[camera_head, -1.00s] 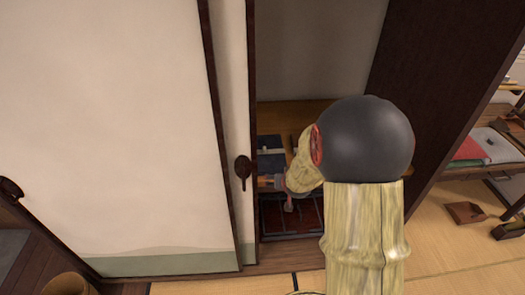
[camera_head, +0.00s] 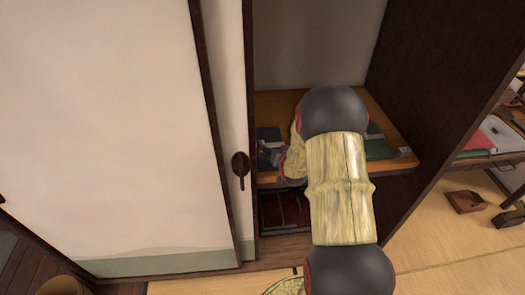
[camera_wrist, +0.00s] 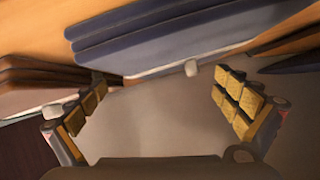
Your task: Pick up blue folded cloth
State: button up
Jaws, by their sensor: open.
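The blue folded cloth (camera_head: 267,134) lies on the wooden shelf in the alcove, partly hidden behind my gripper and arm. In the wrist view the blue folded cloth (camera_wrist: 170,35) is a layered stack across the top, with a small pale tag at its edge. My gripper (camera_wrist: 163,102) is open, its padded fingers spread wide with nothing between them. The cloth is ahead of the fingertips, and I cannot tell whether they touch it. In the head view my gripper (camera_head: 272,157) is at the shelf's left front, largely hidden by my arm.
A brown folded stack (camera_wrist: 45,75) is at left in the wrist view. A green item (camera_head: 379,148) and a small whitish block (camera_head: 404,152) lie on the shelf's right. A sliding panel (camera_head: 110,120) bounds the left, a dark upright board (camera_head: 440,90) the right.

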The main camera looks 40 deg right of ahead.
jog(key=shift+x, duration=1)
jog(key=c, duration=0.3)
jog(key=c, duration=1)
